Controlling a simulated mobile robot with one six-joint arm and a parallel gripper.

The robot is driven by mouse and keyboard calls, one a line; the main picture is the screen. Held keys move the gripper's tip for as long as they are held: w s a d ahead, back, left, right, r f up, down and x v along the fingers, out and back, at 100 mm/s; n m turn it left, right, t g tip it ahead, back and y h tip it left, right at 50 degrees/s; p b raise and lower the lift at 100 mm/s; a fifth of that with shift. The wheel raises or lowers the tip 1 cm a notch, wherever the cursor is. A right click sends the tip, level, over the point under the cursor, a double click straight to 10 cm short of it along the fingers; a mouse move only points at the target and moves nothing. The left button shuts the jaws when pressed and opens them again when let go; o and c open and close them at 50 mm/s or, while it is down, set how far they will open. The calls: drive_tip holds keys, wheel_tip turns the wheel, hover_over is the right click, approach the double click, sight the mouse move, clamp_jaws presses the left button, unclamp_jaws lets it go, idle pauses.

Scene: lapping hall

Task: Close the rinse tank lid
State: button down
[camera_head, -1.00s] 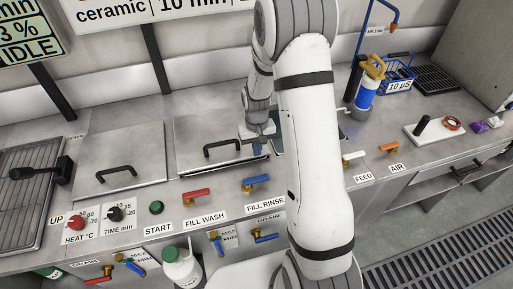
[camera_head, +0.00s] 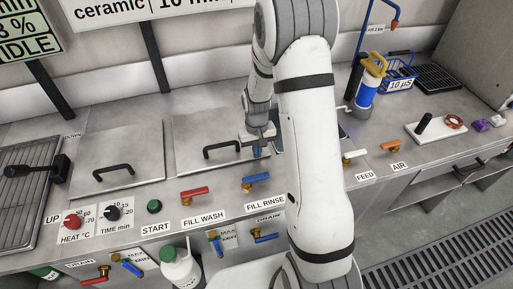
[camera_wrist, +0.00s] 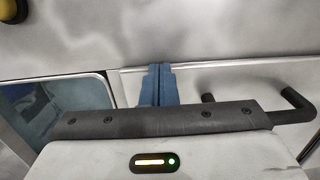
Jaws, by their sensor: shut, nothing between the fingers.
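The rinse tank lid (camera_head: 200,132) is a flat steel plate with a black bar handle (camera_head: 221,149), the right one of two such lids. It lies down, flush or nearly flush with the bench top; I cannot tell if a thin gap is left. My gripper (camera_head: 257,151) is shut and empty, blue fingers down at the lid's front right part, right of the handle. The wrist view also shows the shut fingers (camera_wrist: 158,84) by a lid edge, with a black handle (camera_wrist: 287,104) to their right. Whether the fingertips touch the lid is hidden.
The other closed lid (camera_head: 118,150) lies to the left. Red (camera_head: 195,192) and blue (camera_head: 256,180) valve levers stand along the front. A blue basin (camera_wrist: 65,105) shows left in the wrist view. A blue-white cylinder (camera_head: 367,88) stands right of my arm.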

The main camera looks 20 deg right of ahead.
wheel_tip(320, 180, up, 13)
drive_tip(key=s+r+t, duration=0.1)
drive_tip(key=s+r, duration=0.5)
drive_tip(key=s, duration=0.4)
drive_tip(key=s+a+r+t, duration=0.1)
drive_tip(key=s+r+t, duration=0.1)
drive_tip(key=s+r, duration=0.4)
drive_tip(key=shift+s+a+r+t+p, duration=0.3)
drive_tip(key=shift+s+r+p, duration=0.1)
drive_tip(key=shift+s, duration=2)
drive_tip(key=shift+d, duration=0.1)
